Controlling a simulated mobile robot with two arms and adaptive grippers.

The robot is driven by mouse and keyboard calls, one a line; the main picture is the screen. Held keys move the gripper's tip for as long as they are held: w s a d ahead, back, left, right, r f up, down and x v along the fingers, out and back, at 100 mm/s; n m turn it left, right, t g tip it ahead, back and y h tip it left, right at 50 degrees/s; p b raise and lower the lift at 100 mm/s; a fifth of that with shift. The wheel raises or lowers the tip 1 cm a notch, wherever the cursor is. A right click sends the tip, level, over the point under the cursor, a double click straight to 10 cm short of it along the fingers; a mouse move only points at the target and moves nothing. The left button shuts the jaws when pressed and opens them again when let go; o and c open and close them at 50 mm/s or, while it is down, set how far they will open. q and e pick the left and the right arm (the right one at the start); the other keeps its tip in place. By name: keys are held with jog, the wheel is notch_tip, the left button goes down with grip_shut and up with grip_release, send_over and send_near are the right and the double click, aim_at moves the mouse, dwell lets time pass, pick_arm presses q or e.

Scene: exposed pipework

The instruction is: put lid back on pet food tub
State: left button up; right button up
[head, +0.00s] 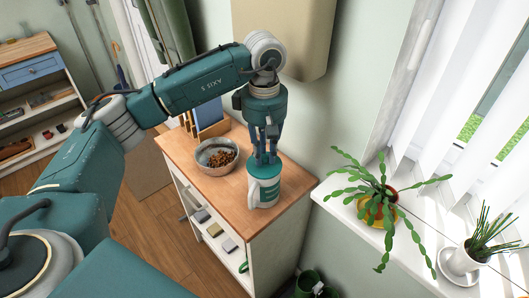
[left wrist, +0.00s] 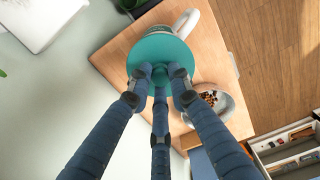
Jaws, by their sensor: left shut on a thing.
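The pet food tub (head: 254,192), white with a teal band and a white handle, stands upright near the front right corner of the wooden cabinet top. My left gripper (head: 267,160) points down right over it. In the left wrist view the fingers (left wrist: 160,76) are closed on the middle of a round teal lid (left wrist: 148,50). The lid covers most of the tub; part of its side and its handle (left wrist: 193,20) show beyond the lid's edge. I cannot tell whether the lid touches the rim. My right gripper is not in view.
A grey bowl of brown kibble (head: 217,156) stands left of the tub, close to it. Upright boards (head: 207,118) stand behind the bowl. A beige wall box (head: 285,35) hangs behind my arm. Potted plants (head: 380,210) stand on the windowsill at right.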

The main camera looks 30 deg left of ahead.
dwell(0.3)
pick_arm(q)
jog(key=shift+f, duration=0.15)
dwell(0.4)
dwell(0.4)
jog(key=shift+b, duration=0.45)
jog(key=o, duration=1)
jog(key=shift+o, duration=0.4)
jog(key=o, duration=0.4)
jog(key=shift+o, duration=0.2)
